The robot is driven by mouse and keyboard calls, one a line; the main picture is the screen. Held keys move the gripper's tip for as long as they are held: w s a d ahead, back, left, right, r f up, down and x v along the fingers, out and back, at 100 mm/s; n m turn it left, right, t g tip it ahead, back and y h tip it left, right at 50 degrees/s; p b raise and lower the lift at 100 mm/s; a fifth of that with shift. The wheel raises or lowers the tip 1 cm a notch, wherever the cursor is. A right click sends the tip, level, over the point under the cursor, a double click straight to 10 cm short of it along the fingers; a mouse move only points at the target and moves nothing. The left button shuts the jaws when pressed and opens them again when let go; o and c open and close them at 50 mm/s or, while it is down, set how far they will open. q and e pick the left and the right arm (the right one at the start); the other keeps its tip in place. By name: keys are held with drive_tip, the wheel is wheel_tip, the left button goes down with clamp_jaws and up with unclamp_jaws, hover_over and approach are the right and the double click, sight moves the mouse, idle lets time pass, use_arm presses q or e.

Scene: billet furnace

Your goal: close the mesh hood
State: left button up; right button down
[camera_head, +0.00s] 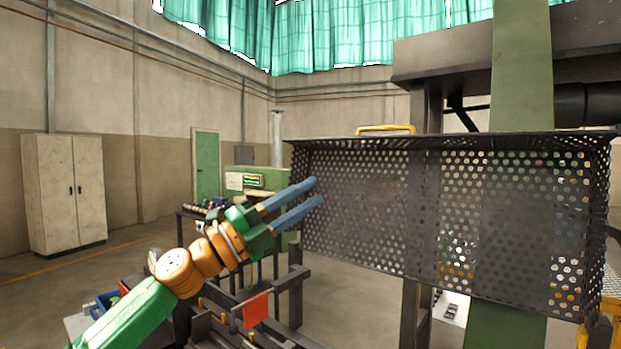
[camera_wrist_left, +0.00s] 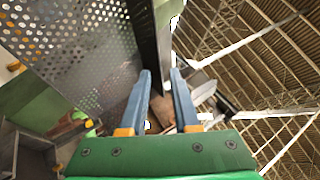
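The mesh hood (camera_head: 375,205) is a dark perforated metal box in the right half of the head view. It stands raised, its hollow side facing me, with a yellow handle (camera_head: 385,128) along its top edge. My left gripper (camera_head: 312,192) has two blue fingers, parallel and apart, with nothing held between them. Its fingertips are at the hood's left end; I cannot tell whether they touch it. In the left wrist view, the hood (camera_wrist_left: 85,45) fills the upper left, and its dark side wall lies just beyond the fingertips (camera_wrist_left: 160,73). My right gripper is not in view.
A green column (camera_head: 520,65) stands behind the hood. Dark metal framework with a red plate (camera_head: 256,310) is below my left arm. A green machine (camera_head: 250,180) and a pale cabinet (camera_head: 65,192) stand further back. Open floor shows at the left.

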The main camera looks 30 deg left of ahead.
use_arm(q)
drive_tip(key=shift+w+d, duration=0.45)
drive_tip(key=shift+w, duration=0.3)
drive_tip(key=shift+s+a, duration=0.15)
drive_tip(key=shift+s, duration=0.05)
clamp_jaws()
drive_tip(key=shift+s, duration=0.1)
idle(0.4)
unclamp_jaws()
